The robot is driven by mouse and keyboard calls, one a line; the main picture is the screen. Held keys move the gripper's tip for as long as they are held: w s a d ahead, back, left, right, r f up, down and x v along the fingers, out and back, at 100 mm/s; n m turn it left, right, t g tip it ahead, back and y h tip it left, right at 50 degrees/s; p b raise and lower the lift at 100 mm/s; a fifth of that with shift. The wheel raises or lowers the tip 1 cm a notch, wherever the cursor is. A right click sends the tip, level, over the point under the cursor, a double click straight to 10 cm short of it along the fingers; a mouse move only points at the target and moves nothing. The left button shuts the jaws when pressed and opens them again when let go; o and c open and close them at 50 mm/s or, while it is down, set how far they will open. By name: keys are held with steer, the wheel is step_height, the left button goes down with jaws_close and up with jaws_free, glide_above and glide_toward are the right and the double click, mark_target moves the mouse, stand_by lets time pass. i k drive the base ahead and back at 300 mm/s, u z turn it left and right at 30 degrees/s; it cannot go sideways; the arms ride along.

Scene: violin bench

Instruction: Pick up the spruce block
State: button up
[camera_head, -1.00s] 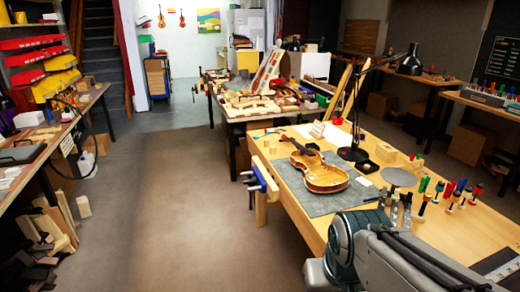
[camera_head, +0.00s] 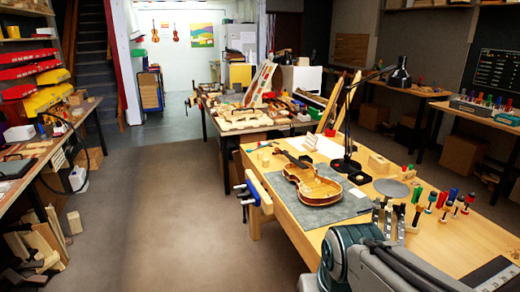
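I cannot tell for sure which block is the spruce one. A pale wooden block (camera_head: 379,164) lies on the near workbench, right of the lamp base. Small pale blocks (camera_head: 263,159) sit near that bench's left edge, beyond the violin. Another pale block (camera_head: 74,222) stands on the floor at the left, beside leaning boards.
The near workbench (camera_head: 449,246) carries a violin (camera_head: 313,187) on a grey mat (camera_head: 336,213), a black lamp (camera_head: 346,165) and upright colour-handled tools (camera_head: 442,199). The floor aisle (camera_head: 165,215) between the benches is clear.

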mark_target(265, 162)
steer(key=u, duration=0.2)
steer(key=i, duration=0.3)
steer(key=u, duration=0.8)
steer(key=i, duration=2.5)
steer(key=z, duration=1.35)
steer(key=i, duration=0.4)
steer(key=z, duration=0.4)
